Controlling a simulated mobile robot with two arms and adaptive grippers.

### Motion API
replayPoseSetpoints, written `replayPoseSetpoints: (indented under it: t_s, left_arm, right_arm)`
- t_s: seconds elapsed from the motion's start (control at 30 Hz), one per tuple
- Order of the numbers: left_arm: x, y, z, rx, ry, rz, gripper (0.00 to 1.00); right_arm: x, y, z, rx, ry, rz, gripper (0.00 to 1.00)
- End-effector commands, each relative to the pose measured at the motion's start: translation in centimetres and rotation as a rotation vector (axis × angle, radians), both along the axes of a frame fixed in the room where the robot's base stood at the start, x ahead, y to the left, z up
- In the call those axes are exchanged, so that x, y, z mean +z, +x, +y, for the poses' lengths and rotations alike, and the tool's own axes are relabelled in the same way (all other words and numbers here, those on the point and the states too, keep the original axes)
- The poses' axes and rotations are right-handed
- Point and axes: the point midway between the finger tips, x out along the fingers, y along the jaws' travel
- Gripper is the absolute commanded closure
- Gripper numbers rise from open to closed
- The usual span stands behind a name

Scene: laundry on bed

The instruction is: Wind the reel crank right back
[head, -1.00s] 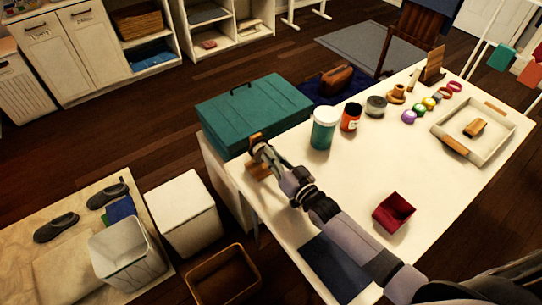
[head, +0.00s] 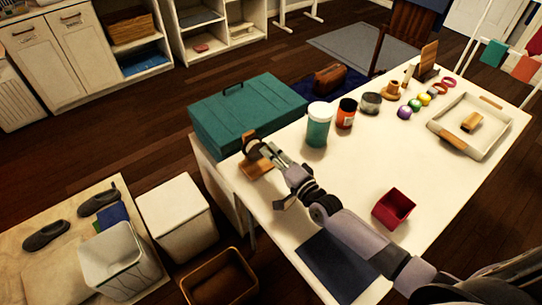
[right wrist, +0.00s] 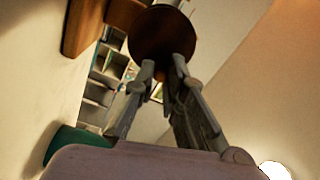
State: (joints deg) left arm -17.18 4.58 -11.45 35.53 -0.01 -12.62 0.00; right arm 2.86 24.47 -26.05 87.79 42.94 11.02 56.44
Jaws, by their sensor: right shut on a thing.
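The wooden reel (head: 258,168) stands on the white table near its left corner, just in front of the teal box. My right gripper (head: 265,150) reaches it from the lower right and is shut at its crank. A round brown piece (right wrist: 162,30) lies at the fingertips in the right wrist view, where my right gripper (right wrist: 164,66) also shows. A brown wooden part (right wrist: 84,25) is beside it at the upper left. The fingers hide the exact grip point, and the crank's angle is hard to tell. My left gripper is not in view.
The teal box (head: 247,112) is close behind the reel. A teal jar (head: 318,128) and an orange-and-black jar (head: 346,114) stand to its right. A red box (head: 393,208), a dark blue mat (head: 335,264) and a tray (head: 495,138) lie on the table. The table's middle is clear.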

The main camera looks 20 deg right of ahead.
Motion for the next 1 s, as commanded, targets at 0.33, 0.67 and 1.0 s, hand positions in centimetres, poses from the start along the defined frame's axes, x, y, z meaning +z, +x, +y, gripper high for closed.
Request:
replayPoseSetpoints:
  t_s: [0.33, 0.67, 1.0]
  left_arm:
    - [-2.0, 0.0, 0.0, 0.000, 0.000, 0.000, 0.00]
    - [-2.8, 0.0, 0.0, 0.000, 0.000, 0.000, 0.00]
    - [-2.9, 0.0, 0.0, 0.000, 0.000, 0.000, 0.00]
  right_arm:
    - [-0.9, 0.1, -0.3, 0.000, 0.258, 0.094, 1.00]
    - [-1.1, 0.1, -0.2, -0.001, 0.392, 0.142, 1.00]
    - [-1.1, 0.1, -0.2, -0.001, 0.422, 0.154, 1.00]
